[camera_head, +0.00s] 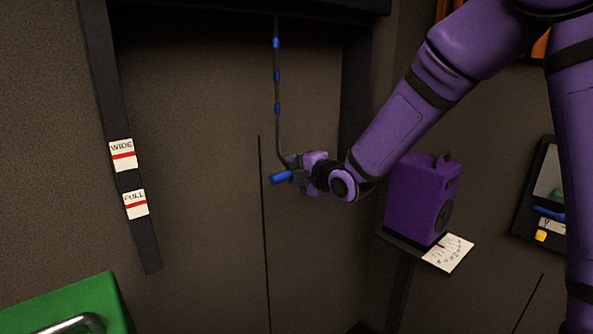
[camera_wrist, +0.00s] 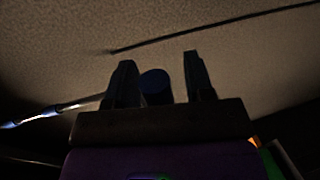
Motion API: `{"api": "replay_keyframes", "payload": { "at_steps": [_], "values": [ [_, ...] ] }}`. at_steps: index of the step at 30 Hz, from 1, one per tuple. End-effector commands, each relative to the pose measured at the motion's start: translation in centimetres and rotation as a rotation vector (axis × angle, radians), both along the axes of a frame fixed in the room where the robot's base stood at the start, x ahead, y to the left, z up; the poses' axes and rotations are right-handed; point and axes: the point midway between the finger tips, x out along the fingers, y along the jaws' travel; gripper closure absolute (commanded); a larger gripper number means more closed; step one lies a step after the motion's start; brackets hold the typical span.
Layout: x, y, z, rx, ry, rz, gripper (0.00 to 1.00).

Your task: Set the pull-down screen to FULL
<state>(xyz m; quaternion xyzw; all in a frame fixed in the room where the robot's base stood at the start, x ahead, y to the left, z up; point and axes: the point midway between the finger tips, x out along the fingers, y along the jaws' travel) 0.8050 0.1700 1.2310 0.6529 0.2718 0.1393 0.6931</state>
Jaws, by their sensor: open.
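A thin dark pull cord (camera_head: 277,85) with blue bands hangs from the dark screen housing (camera_head: 230,4) at the top of the head view. A blue handle (camera_head: 281,177) is at its lower end. My gripper (camera_head: 292,167) is at this handle. In the wrist view, the blue handle (camera_wrist: 155,84) shows end-on between the two open fingers of my gripper (camera_wrist: 158,82). I cannot tell whether either finger touches it. On the dark left rail (camera_head: 108,75) are a WIDE label (camera_head: 122,154) and, below it, a FULL label (camera_head: 135,204), each with a red line.
A purple speaker-like box (camera_head: 415,195) stands on a dark stand right of my gripper, with a white dial card (camera_head: 448,253) beside it. A dark panel (camera_head: 535,225) is at far right. A green object (camera_head: 75,305) fills the lower left corner. Space below my gripper looks clear.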

Motion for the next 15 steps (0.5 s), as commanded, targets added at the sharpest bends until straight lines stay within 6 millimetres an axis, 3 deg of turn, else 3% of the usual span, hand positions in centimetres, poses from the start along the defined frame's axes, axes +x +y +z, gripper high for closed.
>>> {"api": "replay_keyframes", "payload": {
  "at_steps": [1, 7, 15],
  "values": [
    [-0.01, -0.01, 0.00, 0.000, 0.000, 0.000, 0.54],
    [-0.01, -0.02, 0.00, 0.000, 0.000, 0.000, 1.00],
    [-0.03, -0.03, -0.45, -0.001, 0.002, 0.000, 1.00]
  ]
}}
